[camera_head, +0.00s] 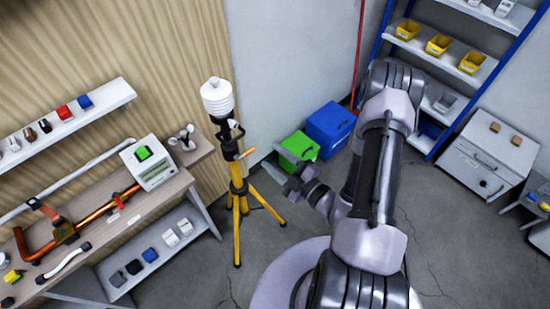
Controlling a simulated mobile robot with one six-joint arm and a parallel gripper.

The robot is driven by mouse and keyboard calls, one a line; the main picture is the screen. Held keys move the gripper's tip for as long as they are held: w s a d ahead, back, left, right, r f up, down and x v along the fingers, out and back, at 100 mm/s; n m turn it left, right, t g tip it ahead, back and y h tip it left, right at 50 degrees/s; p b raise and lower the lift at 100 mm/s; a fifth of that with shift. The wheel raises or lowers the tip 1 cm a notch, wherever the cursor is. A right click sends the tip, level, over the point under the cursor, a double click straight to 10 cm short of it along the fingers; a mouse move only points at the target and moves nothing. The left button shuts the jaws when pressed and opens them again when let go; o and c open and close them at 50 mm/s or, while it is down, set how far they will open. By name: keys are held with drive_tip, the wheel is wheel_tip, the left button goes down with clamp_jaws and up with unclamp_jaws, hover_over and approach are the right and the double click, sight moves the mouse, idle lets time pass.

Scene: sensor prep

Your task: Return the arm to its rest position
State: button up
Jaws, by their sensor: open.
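My arm reaches up from my base at the lower right and folds back down toward the centre. My gripper (282,184) is at its end, in front of the floor between the yellow tripod and the green box. The gripper shows small, and nothing is seen held in it. The yellow tripod (238,200) stands upright just left of the gripper and carries a white ribbed sensor (217,98) on top. I cannot tell whether the gripper touches the tripod.
A workbench (140,215) with copper pipe and a white device (150,162) stands at left, under a wall shelf (100,115). A green box (299,148) and a blue box (330,128) sit by the back wall. A blue rack (497,60) and white cabinet (485,158) stand at right.

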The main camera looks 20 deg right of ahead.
drive_tip(key=s+a+r+n+g+y+b, duration=0.2)
drive_tip(key=a+n+g+y+b, duration=0.4)
drive_tip(key=n, duration=0.5)
drive_tip(key=s+a+r+n+g+y+b, duration=0.3)
drive_tip(key=a+n+g+y+b, duration=0.1)
drive_tip(key=a+n, duration=0.6)
drive_tip(key=s+a+f+n+g+h+b, duration=0.2)
drive_tip(key=s+n+g+b, duration=0.25)
drive_tip(key=n, duration=0.35)
drive_tip(key=s+a+f+n+g+h+b, duration=0.1)
drive_tip(key=s+f+n+g+h+b, duration=0.15)
drive_tip(key=s+n, duration=0.35)
drive_tip(key=s+d+f+n+t+h+b, duration=0.2)
drive_tip(key=d+f+n+h+b, duration=0.35)
drive_tip(key=n, duration=0.65)
drive_tip(key=d+r+n+t+h+b, duration=0.1)
drive_tip(key=n, duration=0.1)
drive_tip(key=w+d+r+n+t+h+b, duration=0.1)
drive_tip(key=n+b, duration=0.1)
drive_tip(key=d+r+n+t+h+b, duration=0.1)
drive_tip(key=n+t, duration=0.1)
drive_tip(key=n, duration=0.1)
drive_tip(key=shift+w+d+h, duration=0.2)
drive_tip(key=shift+w+h, duration=0.1)
drive_tip(key=shift+h, duration=0.1)
